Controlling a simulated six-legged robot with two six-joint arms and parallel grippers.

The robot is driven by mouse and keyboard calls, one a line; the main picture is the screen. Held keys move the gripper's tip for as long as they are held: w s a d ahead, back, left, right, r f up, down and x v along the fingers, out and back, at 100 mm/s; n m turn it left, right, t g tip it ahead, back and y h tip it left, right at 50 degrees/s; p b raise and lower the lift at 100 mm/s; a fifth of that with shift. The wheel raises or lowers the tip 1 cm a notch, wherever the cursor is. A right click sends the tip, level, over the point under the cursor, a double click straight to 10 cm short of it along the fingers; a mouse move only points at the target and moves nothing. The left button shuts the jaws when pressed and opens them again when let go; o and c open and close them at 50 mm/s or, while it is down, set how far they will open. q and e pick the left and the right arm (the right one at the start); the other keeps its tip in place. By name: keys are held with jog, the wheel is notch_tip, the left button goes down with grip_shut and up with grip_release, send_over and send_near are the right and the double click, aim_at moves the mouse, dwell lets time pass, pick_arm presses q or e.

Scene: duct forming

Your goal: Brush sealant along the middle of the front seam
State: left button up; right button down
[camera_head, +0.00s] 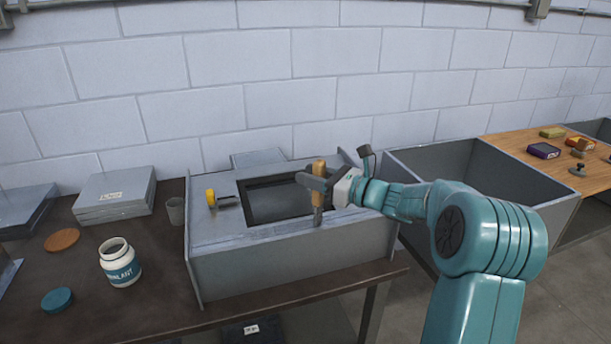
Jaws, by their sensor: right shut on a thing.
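My right gripper (322,184) is shut on the wooden handle of a brush (319,168). The brush is upright, its lower end at the front top edge of the grey metal duct (270,266), right of the middle. I cannot tell whether the bristles touch the metal. The front seam (255,236) runs along that edge, with a whitish-blue streaky band on it. The open white sealant jar (119,262) stands on the dark bench left of the duct. Its teal lid (57,300) lies in front of it. My left gripper is not in view.
A yellow-handled tool (212,199) lies on the duct top beside its rectangular opening (280,195). A grey cup (175,211), a brown disc (62,240) and metal boxes (112,197) are at left. A large open metal bin (480,185) and wooden table (540,165) are at right.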

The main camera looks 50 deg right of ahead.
jog(key=shift+s+d+r, duration=0.1)
jog(key=shift+s+d, duration=0.15)
jog(key=shift+d, duration=0.2)
jog(key=shift+s+d+p, duration=0.2)
jog(key=shift+s+d, duration=0.25)
jog(key=shift+d, duration=0.2)
jog(key=shift+s+d+p, duration=0.2)
jog(key=shift+s+d, duration=0.2)
jog(key=shift+d, duration=0.25)
jog(key=shift+f, duration=0.2)
jog(key=shift+d, duration=0.1)
jog(key=shift+s+d+r+p, duration=0.1)
jog(key=shift+s+d+p, duration=0.3)
jog(key=shift+d, duration=0.25)
jog(key=shift+s+d+p, duration=0.3)
jog(key=shift+s+d, duration=0.1)
jog(key=shift+d, duration=0.25)
